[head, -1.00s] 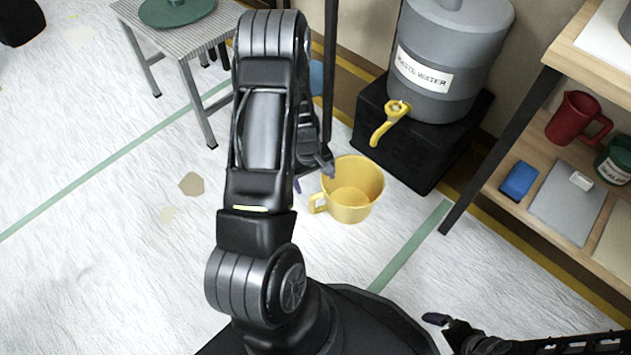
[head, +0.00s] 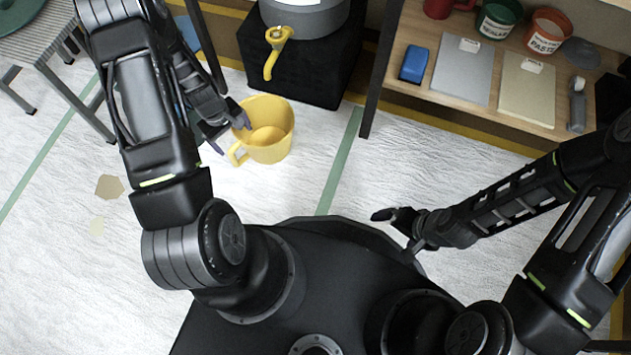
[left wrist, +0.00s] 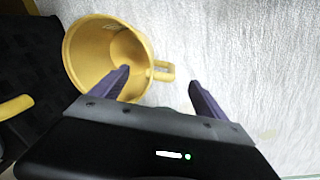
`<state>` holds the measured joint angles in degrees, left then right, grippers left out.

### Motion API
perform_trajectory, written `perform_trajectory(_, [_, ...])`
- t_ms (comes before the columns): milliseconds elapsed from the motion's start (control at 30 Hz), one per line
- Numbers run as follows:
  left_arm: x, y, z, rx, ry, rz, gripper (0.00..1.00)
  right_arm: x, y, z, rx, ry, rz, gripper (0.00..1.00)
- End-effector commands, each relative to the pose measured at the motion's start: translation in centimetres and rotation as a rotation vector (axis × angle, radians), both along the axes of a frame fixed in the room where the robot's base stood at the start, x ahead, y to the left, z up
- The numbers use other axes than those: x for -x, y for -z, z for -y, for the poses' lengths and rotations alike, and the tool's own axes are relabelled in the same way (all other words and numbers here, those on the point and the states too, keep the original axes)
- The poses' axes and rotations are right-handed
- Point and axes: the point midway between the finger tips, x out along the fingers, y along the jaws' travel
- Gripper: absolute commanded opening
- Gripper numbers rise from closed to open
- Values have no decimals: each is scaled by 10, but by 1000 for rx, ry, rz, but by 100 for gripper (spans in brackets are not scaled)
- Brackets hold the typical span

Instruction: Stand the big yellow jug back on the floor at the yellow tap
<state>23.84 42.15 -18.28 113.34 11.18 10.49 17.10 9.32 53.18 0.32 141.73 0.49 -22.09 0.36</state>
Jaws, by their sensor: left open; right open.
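The big yellow jug (head: 270,143) stands upright on the white floor in the head view, mouth up, its handle towards the lower left. The yellow tap (head: 272,62) is on the grey barrel above it in the picture, with a short stretch of floor between jug and stand. My left gripper (head: 230,132) is open at the jug's left rim. In the left wrist view the jug (left wrist: 88,52) is behind one finger, and its handle shows between the open fingers (left wrist: 162,90); contact cannot be told. My right gripper (head: 396,228) is open and empty, well right of the jug.
The grey barrel (head: 310,18) sits on a black stand (head: 315,65). A wooden shelf (head: 420,95) with a blue box, boards and tubs is at the upper right. A grey table (head: 45,50) is at the upper left. Floor between jug and shelf is clear.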

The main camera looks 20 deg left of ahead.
Motion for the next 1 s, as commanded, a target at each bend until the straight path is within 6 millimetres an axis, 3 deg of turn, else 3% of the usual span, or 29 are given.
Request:
perform_trajectory(167, [12,21,113,41,301,25,85,0,0,0,0,0,0,100])
perform_trajectory(300, [44,23,220,88,613,86,85,0,0,0,0,0,0,100])
perform_trajectory(433, [79,13,289,132,834,150,85,0,0,0,0,0,0,100])
perform_trajectory(500, [91,9,308,146,900,174,85,0,0,0,0,0,0,100])
perform_trajectory(600, [97,6,318,153,934,190,85,0,0,0,0,0,0,100])
perform_trajectory(1000, [96,6,317,152,931,189,85,0,0,0,0,0,0,100])
